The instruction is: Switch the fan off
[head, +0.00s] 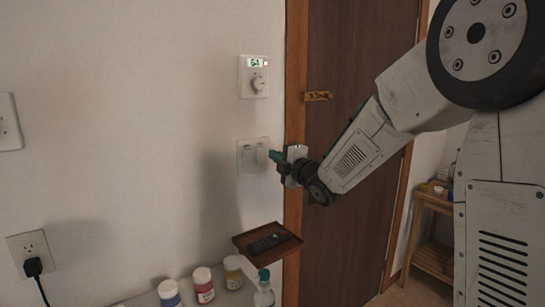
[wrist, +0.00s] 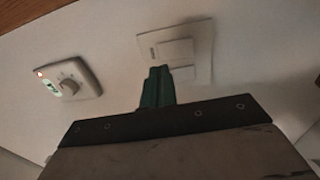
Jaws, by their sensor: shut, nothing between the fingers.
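A white wall control (head: 253,77) with a round dial and a small lit display is on the wall left of the door. It also shows in the wrist view (wrist: 68,80), with a red light at one corner. A white switch plate (head: 245,159) with two rockers is below it; it also shows in the wrist view (wrist: 172,44). My gripper (head: 274,156) is shut and empty, its green fingertips at the right rocker's edge. In the wrist view the fingertips (wrist: 157,72) overlap the plate's lower edge; contact cannot be told. No fan shows, and no label says which control runs it.
A small brown wall shelf (head: 240,243) with a dark remote (head: 268,243) is below the switches. Several lidded jars and a bottle (head: 264,288) stand under it. A brown door (head: 358,60) is right of the switches. A plugged outlet (head: 31,252) is at lower left.

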